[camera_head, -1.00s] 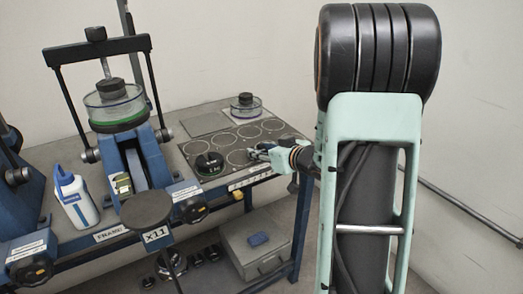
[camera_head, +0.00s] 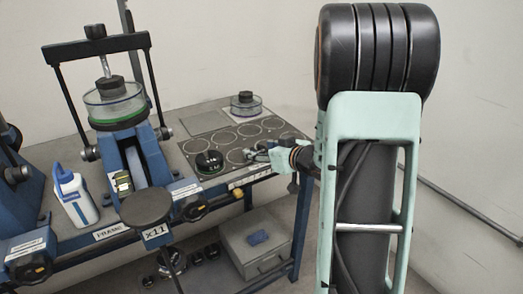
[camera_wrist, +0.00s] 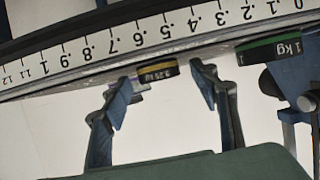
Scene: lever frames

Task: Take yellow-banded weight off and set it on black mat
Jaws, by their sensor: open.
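The yellow-banded weight (camera_wrist: 157,72) is a short dark disc marked 0.25 kg in the wrist view. It lies between my gripper's fingers (camera_wrist: 165,88), against the edge of a white scale strip. My gripper is open, with a gap visible on both sides of the weight. In the head view my gripper (camera_head: 256,153) is small and low over the right part of the dark mat with ring outlines (camera_head: 231,171). I cannot make out the yellow-banded weight in the head view.
A green-banded 1 kg weight (camera_wrist: 276,50) is right of my fingers in the wrist view. A black weight (camera_head: 209,162) sits at the mat's left. Another weight (camera_head: 245,100) stands behind the mat. A bottle (camera_head: 75,199) and lever frame (camera_head: 117,108) are left.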

